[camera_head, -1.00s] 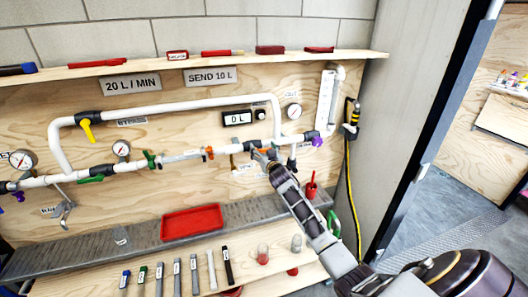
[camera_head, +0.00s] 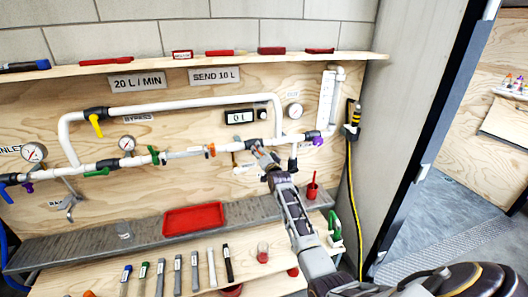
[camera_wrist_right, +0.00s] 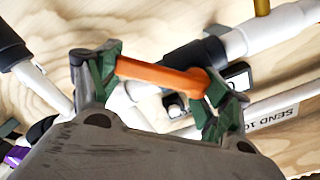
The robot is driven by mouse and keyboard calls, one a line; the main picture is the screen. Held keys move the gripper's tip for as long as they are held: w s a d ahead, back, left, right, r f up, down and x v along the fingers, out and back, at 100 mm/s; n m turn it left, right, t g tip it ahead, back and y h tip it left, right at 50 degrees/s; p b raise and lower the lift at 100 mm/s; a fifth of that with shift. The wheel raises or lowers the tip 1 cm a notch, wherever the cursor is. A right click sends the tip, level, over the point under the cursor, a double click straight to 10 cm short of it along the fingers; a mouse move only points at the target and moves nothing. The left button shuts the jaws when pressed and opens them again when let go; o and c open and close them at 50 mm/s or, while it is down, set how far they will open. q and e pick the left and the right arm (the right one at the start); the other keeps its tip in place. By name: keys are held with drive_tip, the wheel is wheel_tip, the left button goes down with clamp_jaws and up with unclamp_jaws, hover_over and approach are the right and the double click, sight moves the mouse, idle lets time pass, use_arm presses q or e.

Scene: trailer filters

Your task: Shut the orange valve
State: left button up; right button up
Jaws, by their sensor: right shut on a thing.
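The orange valve handle (camera_wrist_right: 160,76) lies between the green fingertips of my right gripper (camera_wrist_right: 163,82) in the wrist view. The gripper is shut on it, and the handle stretches from one fingertip to the other. In the head view my right gripper (camera_head: 262,157) is at the white pipe, right of the pipe's middle, and largely hides the handle there. A separate small orange part (camera_head: 210,150) sits on the pipe to its left. My left gripper is not in view.
A digital display (camera_head: 240,117) and a round gauge (camera_head: 295,110) are above the gripper. The bypass pipe's yellow handle (camera_head: 96,125) is at upper left, and a purple handle (camera_head: 318,141) is close on the right. A red tray (camera_head: 194,219) lies on the metal shelf below.

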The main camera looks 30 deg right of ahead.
drive_tip(key=m, duration=0.3)
drive_tip(key=a+f+m, duration=0.1)
drive_tip(key=shift+w+m, duration=0.15)
drive_tip(key=shift+m, duration=0.15)
drive_tip(key=shift+w+a+f+m, duration=0.1)
drive_tip(key=shift+a+m, duration=0.1)
drive_tip(key=shift+m, duration=0.55)
drive_tip(key=shift+a+f+m, duration=0.15)
drive_tip(key=shift+a+m, duration=0.05)
drive_tip(key=shift+m, duration=0.6)
drive_tip(key=shift+w+a+f+m, duration=0.1)
drive_tip(key=shift+a+m, duration=0.1)
drive_tip(key=shift+m, duration=0.55)
drive_tip(key=o, duration=1.5)
drive_tip(key=shift+c, duration=0.2)
drive_tip(key=v, duration=0.7)
drive_tip(key=shift+s, duration=0.3)
